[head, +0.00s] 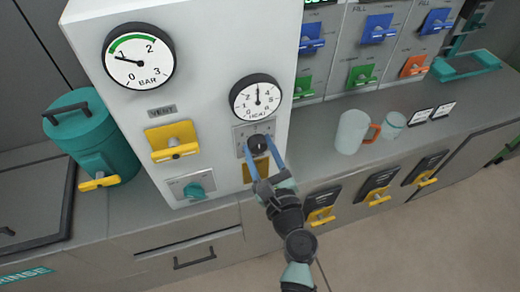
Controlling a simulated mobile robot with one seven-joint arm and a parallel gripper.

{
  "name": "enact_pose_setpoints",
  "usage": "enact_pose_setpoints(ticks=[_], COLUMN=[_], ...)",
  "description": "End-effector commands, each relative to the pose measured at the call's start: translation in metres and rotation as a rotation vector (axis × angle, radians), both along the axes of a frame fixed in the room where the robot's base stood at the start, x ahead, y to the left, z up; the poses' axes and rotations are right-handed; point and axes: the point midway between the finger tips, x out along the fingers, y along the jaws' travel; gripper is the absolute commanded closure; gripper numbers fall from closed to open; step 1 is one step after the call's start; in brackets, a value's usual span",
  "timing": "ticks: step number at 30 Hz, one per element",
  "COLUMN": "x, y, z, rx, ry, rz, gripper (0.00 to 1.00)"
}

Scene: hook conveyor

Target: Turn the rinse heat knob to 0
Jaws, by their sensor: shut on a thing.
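The heat knob (258,145) is a dark round knob on a grey plate on the front of a white cabinet (218,80). My gripper (262,150) has its two blue fingers on either side of the knob, shut on it. Just above is a round white dial (256,98) marked HEAT, with numbers around its face and its dark needle pointing about straight up. The knob's own pointer and any marks around it are too small or hidden to read.
A BAR gauge (139,57), a yellow VENT handle (172,142) and a teal knob (194,190) are on the same cabinet. A teal canister (95,140) stands left. A mug (352,132) and a small cup (392,125) stand right on the counter.

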Motion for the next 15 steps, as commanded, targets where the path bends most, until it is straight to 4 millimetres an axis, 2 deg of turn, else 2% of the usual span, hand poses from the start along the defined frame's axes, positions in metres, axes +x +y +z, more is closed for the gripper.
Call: enact_pose_setpoints(ticks=[15], x=[-0.0002], y=[0.0003], z=[-0.0045], rx=[-0.422], ry=[-0.138], rz=[-0.001], gripper=[1.00])
